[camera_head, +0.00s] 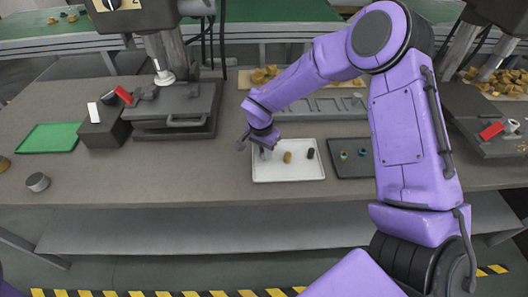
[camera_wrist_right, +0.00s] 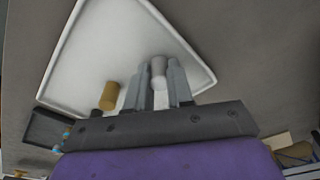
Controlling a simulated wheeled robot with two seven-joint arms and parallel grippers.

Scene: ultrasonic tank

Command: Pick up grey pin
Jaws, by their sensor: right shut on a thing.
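The white tray (camera_head: 288,176) lies on the grey bench and also fills the upper middle of the right wrist view (camera_wrist_right: 120,40). My right gripper (camera_head: 262,151) is over the tray's far left corner. In the right wrist view its fingers (camera_wrist_right: 160,82) are shut on the grey pin (camera_wrist_right: 158,69), an upright-looking light grey cylinder between the fingertips. In the head view the pin is mostly hidden by the gripper. A brass-coloured pin (camera_head: 287,157) and a black pin (camera_head: 311,153) stand in the tray. My left gripper is not in view.
A dark tray (camera_head: 352,169) with small coloured parts lies right of the white tray. The bench between the cylinder and the white tray is clear.

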